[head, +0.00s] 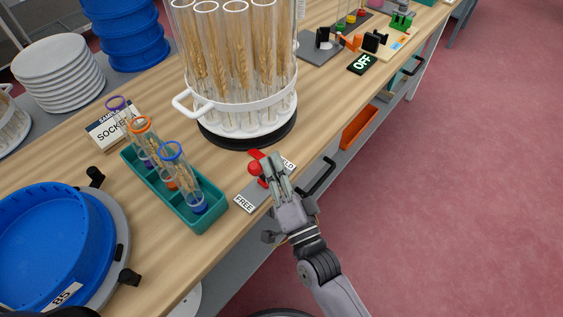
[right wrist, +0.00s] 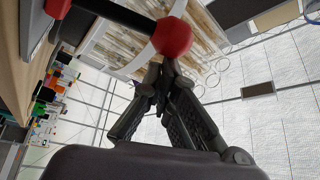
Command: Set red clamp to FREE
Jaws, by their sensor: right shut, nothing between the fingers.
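The red clamp stands on a grey plate (head: 252,194) at the table's front edge. Its red ball knob (head: 254,168) shows beside my right gripper's fingers, and a red part (head: 257,154) lies behind it. The plate has a FREE label (head: 244,203) at its near-left end and a partly hidden label ending in "LD" (head: 288,164) at the other end. My right gripper (head: 272,160) is shut and empty, with its fingertips close to the knob. In the right wrist view the red knob (right wrist: 172,37) on a dark rod is just beyond the fingertips (right wrist: 162,75); contact is unclear.
A round carousel of wheat tubes (head: 247,112) stands just behind the clamp. A teal rack (head: 176,188) with several tubes is left of it, and a blue sieve (head: 45,240) is farther left. Open floor lies right.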

